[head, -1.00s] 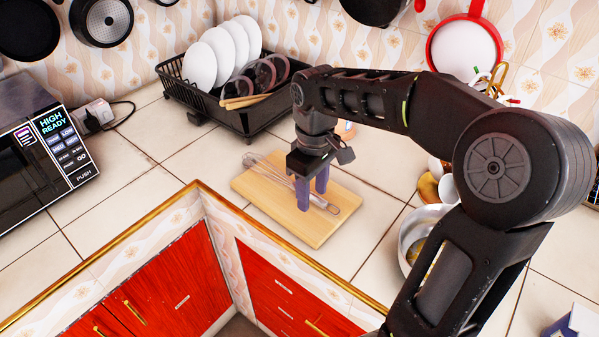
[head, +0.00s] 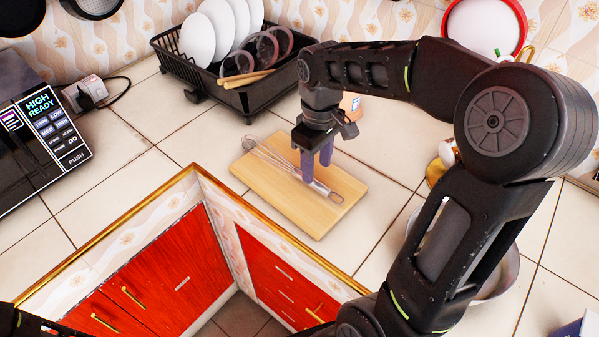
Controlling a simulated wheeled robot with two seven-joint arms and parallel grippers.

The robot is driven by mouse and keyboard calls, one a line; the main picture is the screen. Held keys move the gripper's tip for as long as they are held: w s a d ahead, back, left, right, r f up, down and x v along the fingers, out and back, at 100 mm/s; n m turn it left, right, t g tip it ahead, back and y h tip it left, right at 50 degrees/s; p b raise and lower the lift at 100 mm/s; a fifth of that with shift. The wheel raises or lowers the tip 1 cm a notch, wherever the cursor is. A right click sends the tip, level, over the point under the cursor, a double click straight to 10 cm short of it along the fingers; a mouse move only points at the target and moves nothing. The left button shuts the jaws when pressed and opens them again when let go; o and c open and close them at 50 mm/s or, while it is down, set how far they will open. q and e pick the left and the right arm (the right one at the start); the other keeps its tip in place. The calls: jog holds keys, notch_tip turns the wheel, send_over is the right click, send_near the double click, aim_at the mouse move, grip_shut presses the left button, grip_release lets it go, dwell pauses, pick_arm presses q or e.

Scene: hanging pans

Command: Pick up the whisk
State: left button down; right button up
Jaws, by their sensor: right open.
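The metal whisk (head: 268,155) lies diagonally on a wooden cutting board (head: 318,221), its wire end toward the back left and its handle toward the front right. My right gripper (head: 316,171) is open and points down over the middle of the whisk, around the start of its handle. Its purple fingers hide part of the whisk. I cannot tell whether the fingers touch the whisk or the board. My left gripper is not in view.
A black dish rack (head: 240,98) with white plates stands behind the board. A microwave (head: 38,130) is at the left, and a metal pot (head: 500,278) is at the right, partly behind my right arm. The counter's gold edge runs in front.

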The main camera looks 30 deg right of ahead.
aim_at(315, 182)
jog(key=shift+f+p, duration=0.5)
jog(key=shift+f, duration=2.15)
grip_shut()
